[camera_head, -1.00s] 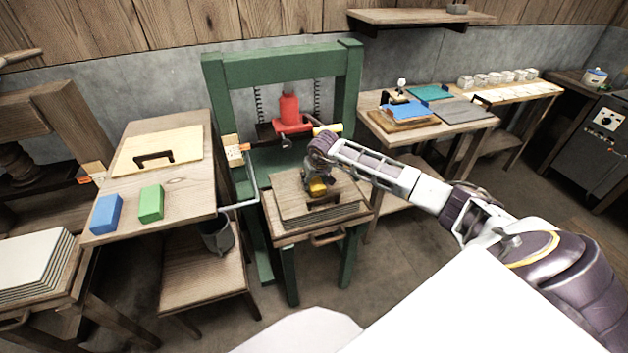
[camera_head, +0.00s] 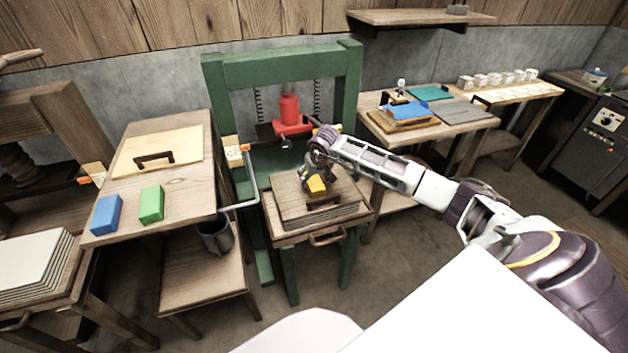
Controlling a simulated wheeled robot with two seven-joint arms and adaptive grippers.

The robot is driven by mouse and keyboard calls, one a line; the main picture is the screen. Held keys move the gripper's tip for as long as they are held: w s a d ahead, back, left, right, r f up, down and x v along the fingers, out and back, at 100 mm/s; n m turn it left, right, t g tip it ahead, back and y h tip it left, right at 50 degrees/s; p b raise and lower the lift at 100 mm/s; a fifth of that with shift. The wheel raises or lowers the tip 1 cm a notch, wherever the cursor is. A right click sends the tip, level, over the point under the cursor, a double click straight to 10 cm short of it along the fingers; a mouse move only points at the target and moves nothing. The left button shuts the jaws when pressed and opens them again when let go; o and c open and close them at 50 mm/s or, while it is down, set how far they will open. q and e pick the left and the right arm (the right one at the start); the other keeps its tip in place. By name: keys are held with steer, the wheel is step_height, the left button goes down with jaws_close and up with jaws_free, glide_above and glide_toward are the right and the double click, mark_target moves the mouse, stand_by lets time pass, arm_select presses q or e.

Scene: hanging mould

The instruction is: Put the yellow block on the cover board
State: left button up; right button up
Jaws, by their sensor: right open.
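The yellow block (camera_head: 317,184) is at the brown cover board (camera_head: 288,199), just behind the board's dark handle (camera_head: 323,203). The board lies on a stack of thin boards in front of the green press. My right gripper (camera_head: 318,177) is open, right above and behind the block, and hides part of it. Whether the fingers still touch the block is too small to tell. My left gripper is not in view.
The green press frame (camera_head: 350,110) with a red jack (camera_head: 289,108) stands behind the stack. The left table holds a blue block (camera_head: 106,214), a green block (camera_head: 151,203) and a pale board (camera_head: 185,145) with a handle.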

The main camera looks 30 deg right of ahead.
steer(key=v, duration=1)
steer(key=shift+s, duration=0.15)
stand_by(0.4)
